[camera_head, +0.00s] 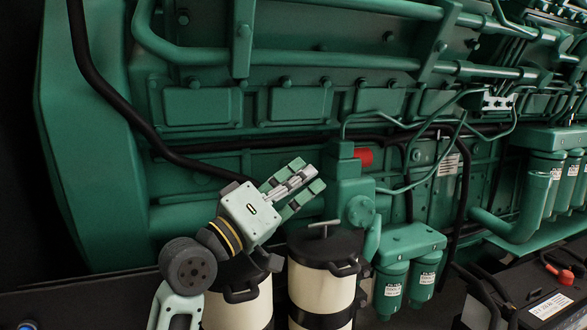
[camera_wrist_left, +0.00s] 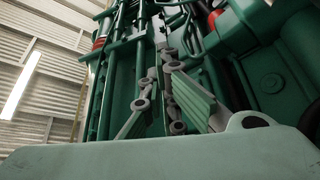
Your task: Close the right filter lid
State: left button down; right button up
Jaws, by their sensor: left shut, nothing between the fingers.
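The right filter (camera_head: 320,285) is a cream canister with a black band, in the lower middle of the head view. Its black lid (camera_head: 326,248) lies over its top, with a T-shaped handle (camera_head: 323,228) standing up from it. I cannot tell whether the lid is fastened. My left gripper (camera_head: 308,175) is shut and empty, above and a little left of this lid, apart from it, fingers pointing up and right. Its fingers also show in the wrist view (camera_wrist_left: 175,90). The left filter (camera_head: 240,308) stands beside the right one, its lid partly hidden by my arm. My right gripper is not in view.
The green engine block (camera_head: 210,105) fills the background, with pipes and a black hose (camera_head: 95,75). A green housing with a red cap (camera_head: 363,156) stands just right of my gripper. Small green filters (camera_head: 390,287) hang to the right. A black battery (camera_head: 545,300) sits at lower right.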

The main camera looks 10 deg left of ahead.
pick_arm(q)
jog(key=s+d+f, duration=0.3)
jog(key=s+f, duration=0.2)
jog(key=f, duration=0.1)
jog(key=shift+d, duration=0.15)
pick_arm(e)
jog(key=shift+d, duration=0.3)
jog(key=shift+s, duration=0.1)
